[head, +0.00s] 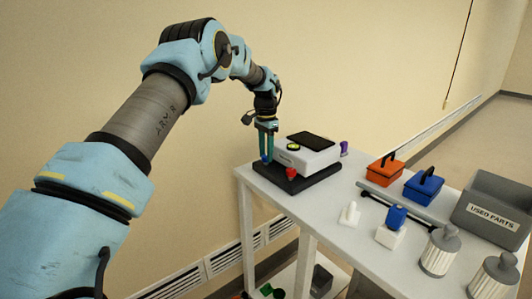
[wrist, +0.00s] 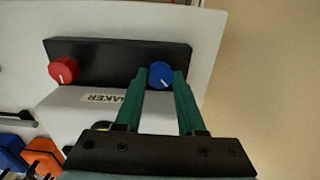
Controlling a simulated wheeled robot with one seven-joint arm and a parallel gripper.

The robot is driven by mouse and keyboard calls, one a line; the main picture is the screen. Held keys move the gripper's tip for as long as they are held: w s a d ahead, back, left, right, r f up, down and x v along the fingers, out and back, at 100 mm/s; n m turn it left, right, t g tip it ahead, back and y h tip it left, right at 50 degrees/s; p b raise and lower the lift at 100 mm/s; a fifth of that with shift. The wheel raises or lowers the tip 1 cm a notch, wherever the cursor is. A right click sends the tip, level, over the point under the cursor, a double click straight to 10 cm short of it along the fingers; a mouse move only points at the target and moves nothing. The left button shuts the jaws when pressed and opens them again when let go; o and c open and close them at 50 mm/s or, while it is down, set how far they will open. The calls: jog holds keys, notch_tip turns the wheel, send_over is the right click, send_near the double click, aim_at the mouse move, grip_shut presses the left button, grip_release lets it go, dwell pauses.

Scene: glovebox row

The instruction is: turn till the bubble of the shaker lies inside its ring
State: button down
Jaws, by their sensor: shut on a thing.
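The shaker (head: 310,158) is a white box on a black base (head: 300,186) at the table's left end. A red knob (head: 291,173) and a blue knob (head: 264,159) sit along the base's front edge. My gripper (head: 267,146) points down and is shut on the blue knob. In the wrist view the green fingers (wrist: 160,82) stand on both sides of the blue knob (wrist: 161,73), and the red knob (wrist: 63,69) is to the left. The yellow round level (head: 294,147) is on the shaker's top; its bubble is too small to place. My gripper's body hides most of it in the wrist view.
On the white table (head: 334,204) are an orange box (head: 384,172), a blue box (head: 422,188), a grey "USED PARTS" bin (head: 490,210), a blue-topped white block (head: 391,235), two ribbed grey containers (head: 439,252) and a dark bar (head: 395,203). A beige wall stands behind.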

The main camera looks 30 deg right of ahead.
jog(key=shift+d+m, duration=0.1)
jog(key=shift+m, duration=2.7)
jog(key=c, duration=0.5)
grip_release()
notch_tip(320, 180, up, 11)
jog(key=b, duration=0.2)
jog(key=shift+b, duration=0.3)
jog(key=shift+f, duration=0.1)
